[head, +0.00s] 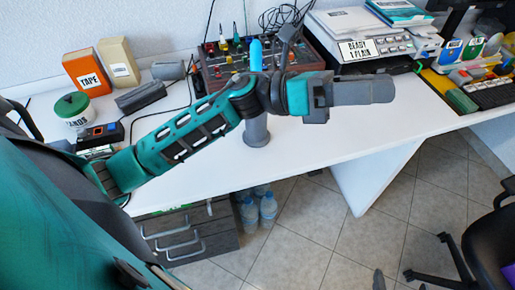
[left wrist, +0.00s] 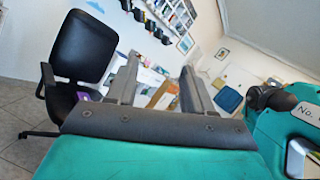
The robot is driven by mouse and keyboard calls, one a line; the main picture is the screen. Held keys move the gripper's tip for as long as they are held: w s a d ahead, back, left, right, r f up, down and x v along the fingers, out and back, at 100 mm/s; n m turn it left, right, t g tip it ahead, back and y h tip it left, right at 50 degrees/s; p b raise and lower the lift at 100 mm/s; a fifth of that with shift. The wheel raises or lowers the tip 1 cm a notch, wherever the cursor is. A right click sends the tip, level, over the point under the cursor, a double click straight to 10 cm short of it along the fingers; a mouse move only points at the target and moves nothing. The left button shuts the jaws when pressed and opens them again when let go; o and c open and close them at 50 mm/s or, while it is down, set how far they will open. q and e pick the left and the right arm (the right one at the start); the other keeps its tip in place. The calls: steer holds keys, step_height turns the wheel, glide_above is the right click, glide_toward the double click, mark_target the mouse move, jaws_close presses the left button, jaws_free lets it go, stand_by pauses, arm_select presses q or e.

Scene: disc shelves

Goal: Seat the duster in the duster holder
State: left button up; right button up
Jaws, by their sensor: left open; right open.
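A bright blue upright piece (head: 256,55), likely the duster, shows above my left arm. Directly below the arm a grey round stand (head: 256,130), likely the duster holder, stands on the white desk. The arm hides the part between them, so I cannot tell whether they join. My left gripper (head: 385,90) extends to the right over the desk, seen edge-on. In the left wrist view its two fingers (left wrist: 160,63) are apart with nothing between them. Only the tips of my right gripper (head: 400,284) show at the bottom edge, apart and empty.
The white desk (head: 320,140) is clear in front. A tape box (head: 87,72), a green-lidded tub (head: 73,106) and cables are at left. A control panel (head: 220,68) and a printer (head: 365,47) stand behind. An office chair (head: 490,225) is at right.

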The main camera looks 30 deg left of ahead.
arm_select(q)
steer(key=w+a+f+n+t+y, duration=0.1)
steer(key=a+f+n+t+y, duration=0.45)
steer(key=n, duration=0.85)
steer(key=w+a+f+n+t+y, duration=0.25)
steer(key=f+n+t+y, duration=0.65)
steer(key=n, duration=0.6)
steer(key=s+a+f+n+g+y, duration=0.2)
steer(key=s+f+n+g, duration=0.2)
steer(key=f, duration=0.6)
steer(key=s+a+f+n+g+y, duration=0.2)
steer(key=s+f+n+g, duration=0.3)
steer(key=s+f+n, duration=0.4)
steer(key=shift+f+n+y, duration=0.35)
steer(key=shift+f+n, duration=0.05)
steer(key=shift+f, duration=0.05)
steer(key=shift+w+a, duration=0.1)
